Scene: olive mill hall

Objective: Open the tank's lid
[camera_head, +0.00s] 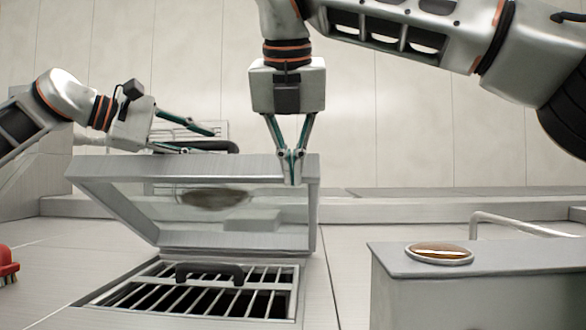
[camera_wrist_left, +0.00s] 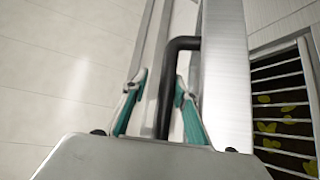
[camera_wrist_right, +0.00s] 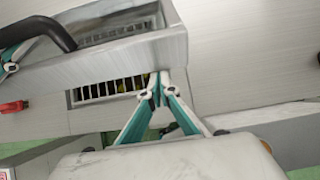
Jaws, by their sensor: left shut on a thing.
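The tank's lid (camera_head: 193,165) is a grey metal frame with a clear pane, tilted up above the tank's barred opening (camera_head: 115,292). The lid's black bar handle (camera_head: 222,146) is on its far upper side, and shows in the left wrist view (camera_wrist_left: 182,44). My left gripper (camera_head: 212,140) is shut on this handle, which runs between its fingers (camera_wrist_left: 160,82). My right gripper (camera_head: 290,168) points down with its fingertips together at the lid's raised edge. In the right wrist view its tips (camera_wrist_right: 157,82) overlap the lid's rim; contact is unclear.
A black handle (camera_head: 210,268) sits on the grate, with yellow-green bits visible below the bars. A grey cabinet (camera_head: 480,290) with a round amber-topped disc (camera_head: 439,253) and a metal rail (camera_head: 520,226) stands at right. A red object (camera_head: 7,264) lies at far left.

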